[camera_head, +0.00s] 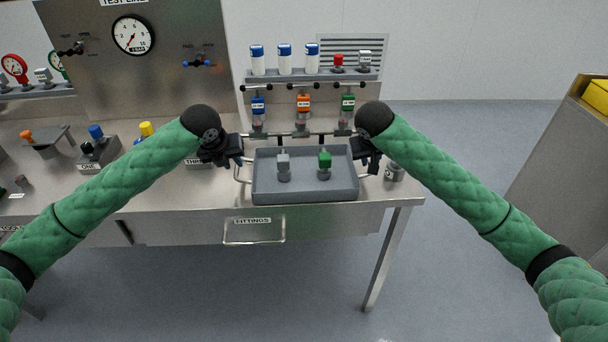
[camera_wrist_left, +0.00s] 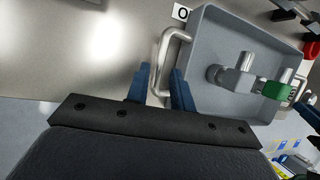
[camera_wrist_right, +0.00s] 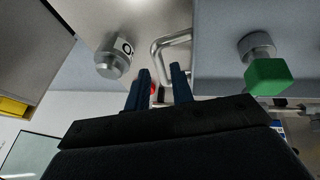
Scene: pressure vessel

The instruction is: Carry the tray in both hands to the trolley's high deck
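The grey tray (camera_head: 305,196) lies on the steel bench, holding a grey-capped fitting (camera_head: 283,168) and a green-capped fitting (camera_head: 324,167). It has a metal handle at each end. My left gripper (camera_head: 240,161) is at the left handle; in the left wrist view its fingers (camera_wrist_left: 159,88) stand apart on either side of the handle bar (camera_wrist_left: 163,55). My right gripper (camera_head: 371,158) is at the right handle; in the right wrist view its fingers (camera_wrist_right: 161,82) are apart, with the handle (camera_wrist_right: 158,48) at their tips. I cannot identify the trolley for certain.
Behind the tray stands a rack with blue, orange and green valves (camera_head: 303,103) and white bottles (camera_head: 284,60). A small labelled cylinder (camera_head: 394,172) stands right of the tray. A grey unit (camera_head: 560,150) with a yellow item (camera_head: 597,97) is at far right. Open floor lies between.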

